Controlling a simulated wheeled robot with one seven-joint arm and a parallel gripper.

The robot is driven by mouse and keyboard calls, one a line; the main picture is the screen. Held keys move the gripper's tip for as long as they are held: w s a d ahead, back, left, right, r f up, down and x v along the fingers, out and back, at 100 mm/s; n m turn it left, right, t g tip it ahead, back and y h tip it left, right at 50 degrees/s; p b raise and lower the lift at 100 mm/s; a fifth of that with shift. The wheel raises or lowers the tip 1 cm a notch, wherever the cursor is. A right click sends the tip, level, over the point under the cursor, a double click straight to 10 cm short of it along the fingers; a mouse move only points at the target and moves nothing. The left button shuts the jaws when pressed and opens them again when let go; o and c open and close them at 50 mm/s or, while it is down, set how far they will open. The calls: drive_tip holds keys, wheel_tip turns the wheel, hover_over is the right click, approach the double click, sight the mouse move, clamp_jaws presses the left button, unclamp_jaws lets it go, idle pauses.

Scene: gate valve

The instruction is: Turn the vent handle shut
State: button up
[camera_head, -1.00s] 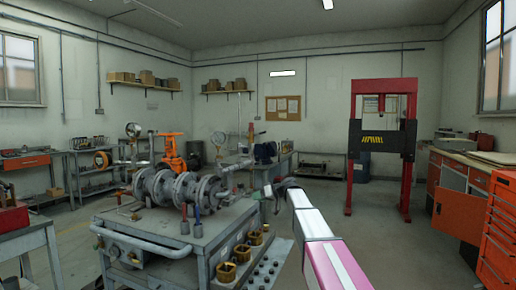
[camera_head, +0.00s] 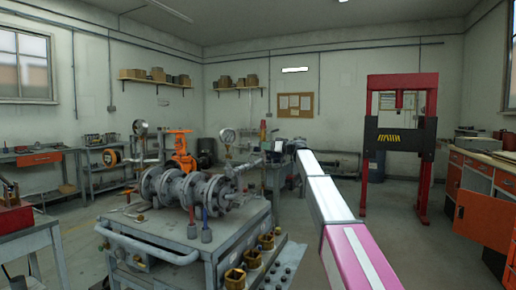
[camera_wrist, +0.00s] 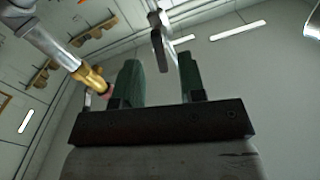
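In the wrist view my gripper (camera_wrist: 158,75) is open, with its two green-padded fingers apart. A grey lever-like part (camera_wrist: 157,30) shows beyond the fingertips, in line with the gap; whether it is between them I cannot tell. Left of the fingers is a pipe with a brass fitting (camera_wrist: 90,78) and a reddish end. In the head view my gripper (camera_head: 277,152) is small and dark, by the right end of the valve assembly (camera_head: 185,190). An upright fitting with a red and yellow top (camera_head: 262,133) stands just behind it. Which part is the vent handle is not clear.
The assembly lies on a grey cart (camera_head: 170,232) with a rail at its front left. Brass pieces (camera_head: 250,258) sit along its right side. A gauge (camera_head: 228,136) rises near my gripper. A red press (camera_head: 400,140) stands right; floor between is free.

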drive_tip(key=x, duration=0.5)
drive_tip(key=shift+a, duration=0.25)
clamp_jaws()
drive_tip(key=m, duration=0.3)
drive_tip(key=shift+m, duration=0.3)
drive_tip(key=m, duration=0.4)
drive_tip(key=shift+m, duration=0.3)
drive_tip(key=m, duration=0.3)
drive_tip(key=shift+m, duration=2)
